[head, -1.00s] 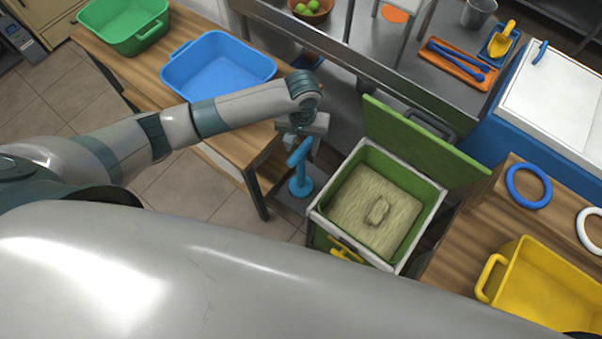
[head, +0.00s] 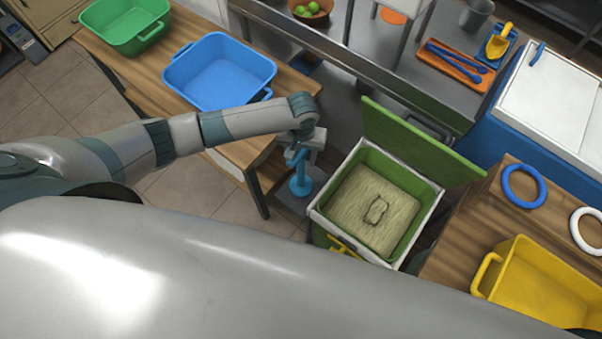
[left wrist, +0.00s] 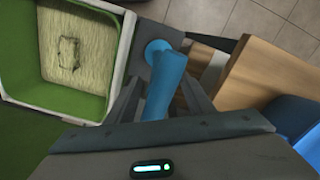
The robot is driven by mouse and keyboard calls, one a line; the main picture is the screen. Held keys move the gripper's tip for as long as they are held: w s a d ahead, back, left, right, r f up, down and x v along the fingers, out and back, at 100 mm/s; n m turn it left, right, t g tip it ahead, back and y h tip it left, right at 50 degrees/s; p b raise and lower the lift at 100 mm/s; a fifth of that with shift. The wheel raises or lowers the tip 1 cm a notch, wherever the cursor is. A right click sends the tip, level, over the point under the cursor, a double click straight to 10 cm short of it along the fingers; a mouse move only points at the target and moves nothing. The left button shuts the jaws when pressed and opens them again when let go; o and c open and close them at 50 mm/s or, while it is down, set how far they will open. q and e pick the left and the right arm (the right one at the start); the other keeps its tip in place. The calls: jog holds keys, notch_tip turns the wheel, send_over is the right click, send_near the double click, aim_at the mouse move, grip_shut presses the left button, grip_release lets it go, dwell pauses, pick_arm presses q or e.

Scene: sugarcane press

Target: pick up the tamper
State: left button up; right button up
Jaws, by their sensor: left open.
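The tamper (head: 301,184) is blue, with a round foot and an upright handle. It stands on a dark grey base between the wooden table and the open green bin. My left gripper (head: 299,154) is over its upper part. In the left wrist view the tamper's handle (left wrist: 165,88) lies between the two open fingers (left wrist: 160,95), with its round foot beyond them. I cannot tell whether either finger touches it. The top of the handle is partly hidden by the gripper. My right gripper is not in view.
The green bin (head: 327,200) with its lid up and pale fibrous filling stands just right of the tamper. The wooden table (head: 230,153) with a blue tub (head: 218,72) and a green tub (head: 125,22) is on the left. A yellow crate (head: 545,285) is at right.

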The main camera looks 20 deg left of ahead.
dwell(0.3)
pick_arm(q)
grip_shut()
jog(key=shift+r, duration=0.15)
notch_tip(320, 180, up, 10)
jog(key=shift+f+b, duration=0.1)
jog(key=shift+b, duration=0.95)
